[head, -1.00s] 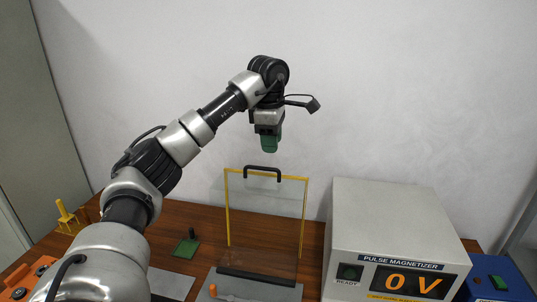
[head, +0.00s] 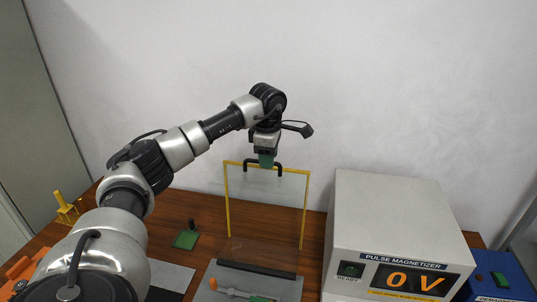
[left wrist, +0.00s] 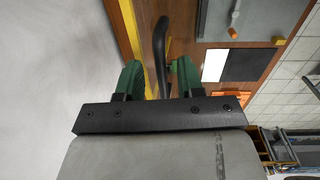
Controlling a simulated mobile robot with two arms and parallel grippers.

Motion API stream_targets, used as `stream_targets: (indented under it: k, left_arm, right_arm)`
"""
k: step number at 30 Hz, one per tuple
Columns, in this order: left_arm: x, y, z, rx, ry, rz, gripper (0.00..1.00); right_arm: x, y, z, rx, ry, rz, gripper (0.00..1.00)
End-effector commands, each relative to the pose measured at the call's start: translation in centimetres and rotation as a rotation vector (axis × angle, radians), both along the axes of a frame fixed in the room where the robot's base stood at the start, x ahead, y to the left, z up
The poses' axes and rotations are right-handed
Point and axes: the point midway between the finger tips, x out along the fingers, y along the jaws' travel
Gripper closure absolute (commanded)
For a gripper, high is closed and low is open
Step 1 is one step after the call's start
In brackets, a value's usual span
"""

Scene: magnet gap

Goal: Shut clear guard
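The clear guard (head: 262,195) is a see-through panel with a yellow frame. It stands upright behind the grey base plate (head: 215,272), with a black handle (head: 248,165) on its top edge. The yellow frame and handle (left wrist: 159,38) also show in the left wrist view. My left gripper (head: 266,160) points down at the handle. In the left wrist view its green fingers (left wrist: 158,80) are apart, with the handle and frame edge between them. The gripper hides the middle of the handle in the head view. My right gripper is not in view.
The pulse magnetizer (head: 390,225), reading 0 V, stands right of the guard. A blue box (head: 497,275) is at the far right. A green plate with a dark peg (head: 187,239) and a yellow stand (head: 66,210) are to the left. An orange-handled tool (head: 225,290) lies on the base plate.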

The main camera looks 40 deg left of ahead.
Motion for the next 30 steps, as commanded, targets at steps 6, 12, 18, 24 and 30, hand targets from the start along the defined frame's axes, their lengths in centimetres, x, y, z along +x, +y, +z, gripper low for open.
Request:
stream_targets:
  k: [6, 12, 18, 24, 30]
  left_arm:
    - [0.01, 0.05, -0.57, 0.001, 0.0, 0.0, 0.62]
    - [0.01, 0.05, -0.54, 0.001, 0.0, 0.0, 0.72]
    - [0.02, 0.04, -0.51, 0.001, 0.0, 0.0, 1.0]
    - [0.03, 0.04, -0.47, 0.0, -0.001, 0.0, 1.0]
    - [0.05, 0.36, -0.35, 0.007, -0.015, 0.001, 1.0]
  right_arm:
    - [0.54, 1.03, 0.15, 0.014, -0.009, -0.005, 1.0]
    - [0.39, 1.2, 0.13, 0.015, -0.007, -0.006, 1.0]
    - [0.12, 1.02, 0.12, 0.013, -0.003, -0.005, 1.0]
    - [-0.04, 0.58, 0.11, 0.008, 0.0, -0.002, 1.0]
    - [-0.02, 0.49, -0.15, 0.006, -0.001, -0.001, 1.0]
